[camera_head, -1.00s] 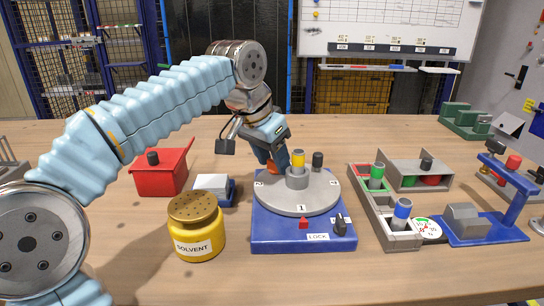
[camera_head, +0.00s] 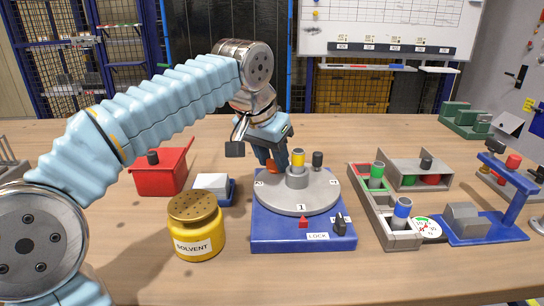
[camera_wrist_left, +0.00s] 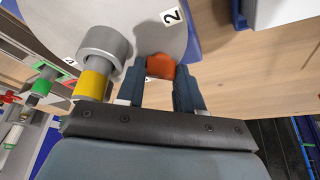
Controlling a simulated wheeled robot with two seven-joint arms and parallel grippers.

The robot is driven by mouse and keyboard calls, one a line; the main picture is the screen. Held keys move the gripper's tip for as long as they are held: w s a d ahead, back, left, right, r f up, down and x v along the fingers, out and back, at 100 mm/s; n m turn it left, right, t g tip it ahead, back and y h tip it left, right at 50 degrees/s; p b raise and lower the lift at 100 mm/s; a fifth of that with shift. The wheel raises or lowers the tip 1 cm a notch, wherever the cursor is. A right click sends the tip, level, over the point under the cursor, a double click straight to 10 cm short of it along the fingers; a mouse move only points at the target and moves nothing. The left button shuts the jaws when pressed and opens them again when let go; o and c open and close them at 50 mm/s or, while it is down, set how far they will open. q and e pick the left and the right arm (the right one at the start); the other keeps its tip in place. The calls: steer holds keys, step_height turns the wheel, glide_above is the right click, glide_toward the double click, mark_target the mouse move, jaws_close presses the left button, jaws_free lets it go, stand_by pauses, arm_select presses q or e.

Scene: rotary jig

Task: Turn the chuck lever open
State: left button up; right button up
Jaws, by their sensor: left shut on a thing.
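The rotary jig has a blue base (camera_head: 268,235) and a round grey plate (camera_head: 270,201) with number labels. A yellow-topped peg (camera_head: 298,157) stands upright in a grey collar (camera_head: 297,181) on the plate. The orange chuck lever (camera_head: 273,167) is beside the collar, partly hidden by my fingers; it also shows in the left wrist view (camera_wrist_left: 160,66). My left gripper (camera_head: 272,161) is shut on the lever, with one finger on either side in the left wrist view. A black knob (camera_head: 340,224) stands by the LOCK label. My right gripper is not in view.
A yellow solvent can (camera_head: 196,230) stands front left of the jig, a red box (camera_head: 160,174) behind it. A grey tray (camera_head: 386,222) with green and blue-banded pegs is close on the right. A black-topped peg (camera_head: 318,160) stands behind the plate. The front table is clear.

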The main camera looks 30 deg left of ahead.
arm_select(q)
steer(key=n+y, duration=0.1)
steer(key=n, duration=0.2)
steer(key=shift+d, duration=0.1)
steer(key=n+y, duration=0.1)
steer(key=n, duration=0.1)
steer(key=n+y, duration=0.1)
steer(key=n, duration=0.2)
steer(key=shift+d+g, duration=0.1)
steer(key=shift+g, duration=0.2)
steer(key=n+g+y, duration=0.1)
steer(key=n, duration=0.3)
steer(key=shift+w+d, duration=0.1)
steer(key=shift+w, duration=0.05)
steer(key=shift+n+g+y, duration=0.4)
steer(key=shift+n+g, duration=0.4)
steer(key=shift+n, duration=1.4)
steer(key=o, duration=0.8)
steer(key=shift+c, duration=0.2)
